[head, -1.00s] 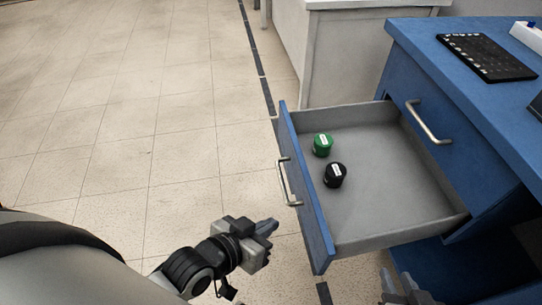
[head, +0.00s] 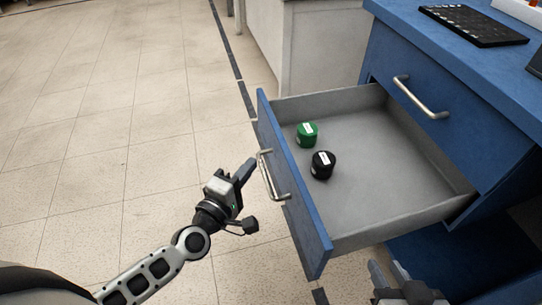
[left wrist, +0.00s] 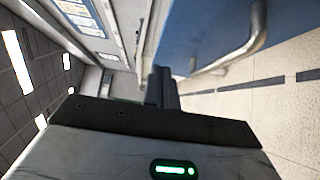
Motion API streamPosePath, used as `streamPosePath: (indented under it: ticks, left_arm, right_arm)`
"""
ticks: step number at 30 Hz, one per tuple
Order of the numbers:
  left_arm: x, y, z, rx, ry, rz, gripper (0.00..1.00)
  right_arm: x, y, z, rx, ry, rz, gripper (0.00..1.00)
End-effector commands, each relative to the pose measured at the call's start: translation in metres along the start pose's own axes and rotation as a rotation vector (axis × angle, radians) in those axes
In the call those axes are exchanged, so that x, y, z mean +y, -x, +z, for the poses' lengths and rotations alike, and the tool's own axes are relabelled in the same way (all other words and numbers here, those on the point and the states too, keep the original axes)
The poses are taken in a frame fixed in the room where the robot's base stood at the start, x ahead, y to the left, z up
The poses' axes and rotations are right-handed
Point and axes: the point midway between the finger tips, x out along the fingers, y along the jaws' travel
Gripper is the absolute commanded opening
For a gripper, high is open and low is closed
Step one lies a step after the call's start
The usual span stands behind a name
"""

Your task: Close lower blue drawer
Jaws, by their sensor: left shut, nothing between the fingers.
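The lower blue drawer (head: 293,190) is pulled out of the blue cabinet, its grey inside showing. A green-capped jar (head: 307,134) and a black-capped jar (head: 322,165) stand in it. Its metal handle (head: 271,176) is on the front panel, and it also shows in the left wrist view (left wrist: 244,42). My left gripper (head: 247,168) is shut and empty, just outside the drawer front near the handle; I cannot tell whether it touches. In the left wrist view its fingers (left wrist: 161,86) point along the blue panel. My right gripper (head: 388,275) is partly visible at the bottom edge, below the drawer, its fingers apart.
A closed upper blue drawer (head: 415,110) with a metal handle sits above the open one. A black keyboard-like item (head: 472,26) lies on the blue top. A white cabinet (head: 315,45) stands behind. The tiled floor (head: 120,110) at left is clear.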

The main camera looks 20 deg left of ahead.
Motion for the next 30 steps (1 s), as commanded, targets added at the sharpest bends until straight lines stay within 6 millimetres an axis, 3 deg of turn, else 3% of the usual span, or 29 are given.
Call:
streamPosePath:
  ticks: [4,9,16,30]
  left_arm:
    - [0.002,-0.032,0.001,0.000,0.001,0.003,0.00]
    - [0.001,-0.047,0.020,0.000,0.003,0.001,0.00]
    - [0.000,-0.055,0.029,-0.001,-0.001,0.000,0.00]
    - [0.000,-0.061,0.028,0.010,0.001,0.000,0.00]
  right_arm:
    - [0.001,0.001,-0.001,0.003,0.001,0.003,0.30]
    - [0.002,0.004,-0.007,0.013,0.004,0.009,0.30]
    - [0.003,0.006,-0.009,0.022,0.005,0.012,0.30]
    - [0.002,0.007,-0.009,0.020,0.004,0.011,0.30]
